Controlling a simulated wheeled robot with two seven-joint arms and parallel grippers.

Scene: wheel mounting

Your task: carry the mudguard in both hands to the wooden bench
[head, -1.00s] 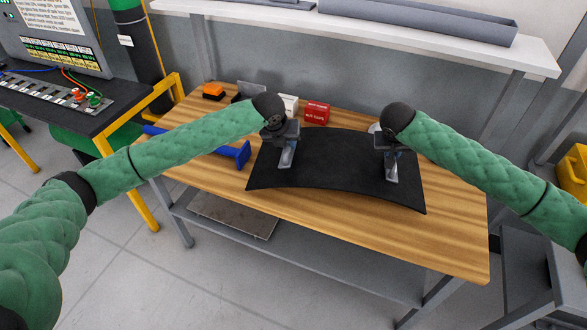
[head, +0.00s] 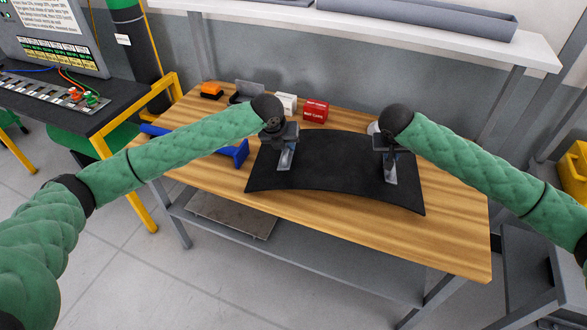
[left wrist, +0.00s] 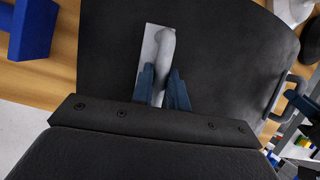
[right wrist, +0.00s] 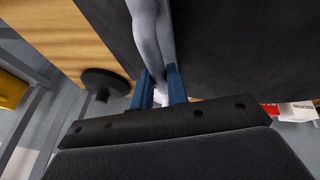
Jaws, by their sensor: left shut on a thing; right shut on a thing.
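The mudguard (head: 333,172) is a black curved sheet with two grey metal brackets on top. In the head view it is over the wooden bench (head: 440,240); I cannot tell for sure whether its edges touch the top. My left gripper (head: 286,147) is shut on the left bracket, which shows between its blue fingers in the left wrist view (left wrist: 160,80). My right gripper (head: 388,158) is shut on the right bracket, seen between the fingers in the right wrist view (right wrist: 158,85). The fingertips are partly hidden in the head view.
A blue tool (head: 236,153) lies left of the mudguard. A red box (head: 315,111), a white box (head: 287,103) and an orange item (head: 211,91) stand at the bench's back. A white shelf (head: 400,35) runs above the back. The bench's front right is bare.

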